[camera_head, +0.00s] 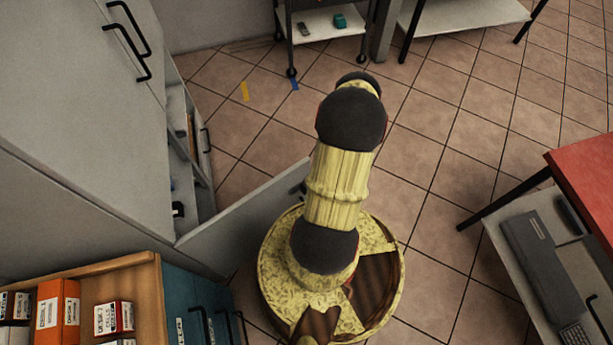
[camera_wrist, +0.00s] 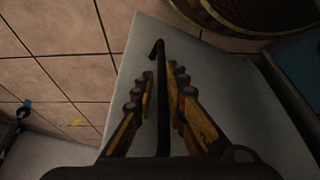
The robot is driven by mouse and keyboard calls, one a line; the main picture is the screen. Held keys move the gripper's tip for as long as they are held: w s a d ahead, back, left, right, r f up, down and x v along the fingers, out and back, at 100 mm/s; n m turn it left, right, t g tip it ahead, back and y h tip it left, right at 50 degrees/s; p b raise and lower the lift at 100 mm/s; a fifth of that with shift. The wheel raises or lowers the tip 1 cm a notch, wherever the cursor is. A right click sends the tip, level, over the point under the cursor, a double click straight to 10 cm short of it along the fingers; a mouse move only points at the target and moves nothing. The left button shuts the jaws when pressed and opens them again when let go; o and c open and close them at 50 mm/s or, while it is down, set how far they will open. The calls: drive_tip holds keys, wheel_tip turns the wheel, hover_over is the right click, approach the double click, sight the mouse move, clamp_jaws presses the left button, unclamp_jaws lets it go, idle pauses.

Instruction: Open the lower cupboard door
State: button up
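The lower cupboard door (camera_head: 245,212) is a pale grey panel standing swung out from the cupboard (camera_head: 80,120), with the inside exposed. Its outer end lies behind my arm in the head view. In the wrist view the door (camera_wrist: 225,85) fills the middle, with its long black bar handle (camera_wrist: 161,65) running up between my fingers. My gripper (camera_wrist: 157,80) is open around the handle, with gaps visible on both sides. My gripper is hidden by my arm in the head view.
Another lower panel with a black handle (camera_head: 206,140) stands beyond the opening. The upper doors (camera_head: 70,60) look closed. A wooden organiser (camera_head: 150,300) and teal cabinet (camera_head: 190,290) stand at the lower left. A red-topped table (camera_head: 590,180) is at right. Tiled floor between is clear.

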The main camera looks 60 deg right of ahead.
drive_tip(key=o, duration=0.3)
drive_tip(key=shift+a, duration=0.1)
drive_tip(key=v, duration=1.2)
drive_tip(key=shift+c, duration=0.3)
